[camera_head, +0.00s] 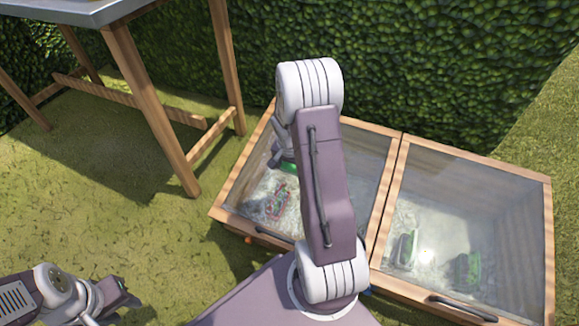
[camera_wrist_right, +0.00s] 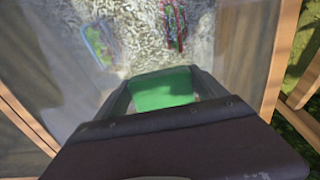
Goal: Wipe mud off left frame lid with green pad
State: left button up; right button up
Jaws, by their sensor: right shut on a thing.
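The left frame lid (camera_head: 240,166) is a glass pane in a wooden rim, shut over its bed and partly hidden behind my right arm. My right gripper (camera_head: 281,155) is over the upper left part of this lid. In the right wrist view, the right gripper (camera_wrist_right: 164,82) is shut on the green pad (camera_wrist_right: 165,91), above the glass. I cannot tell whether the pad touches the glass. The glass looks hazy and greyish, but I cannot pick out clear mud patches. My left gripper (camera_head: 121,298) is low at the left, away from the frames; its jaws are unclear.
The right frame lid (camera_head: 545,240) is shut beside the left one, with a dark handle (camera_head: 463,309) at its front. Plants show under both panes. A wooden-legged table (camera_head: 150,95) stands at the upper left, a hedge (camera_head: 450,70) behind. Grass at left is clear.

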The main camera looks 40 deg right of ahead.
jog(key=shift+s+d+p, duration=0.15)
jog(key=shift+s+d, duration=0.6)
jog(key=shift+s, duration=0.8)
jog(key=shift+s+d+p, duration=0.2)
jog(key=shift+s+d, duration=0.55)
jog(key=shift+s, duration=0.75)
jog(key=shift+s+d+p, duration=0.15)
jog(key=shift+s+d, duration=0.6)
jog(key=shift+s, duration=0.8)
jog(key=shift+s+d+p, duration=0.25)
jog(key=shift+s+d, duration=0.15)
jog(key=shift+s, duration=0.35)
jog(key=shift+s+d+p, duration=0.25)
jog(key=shift+s+d, duration=0.15)
jog(key=shift+s, duration=0.3)
jog(key=p+v, duration=0.4)
jog(key=v, duration=0.2)
jog(key=shift+p, duration=0.3)
jog(key=p+v, duration=0.2)
jog(key=v, duration=0.1)
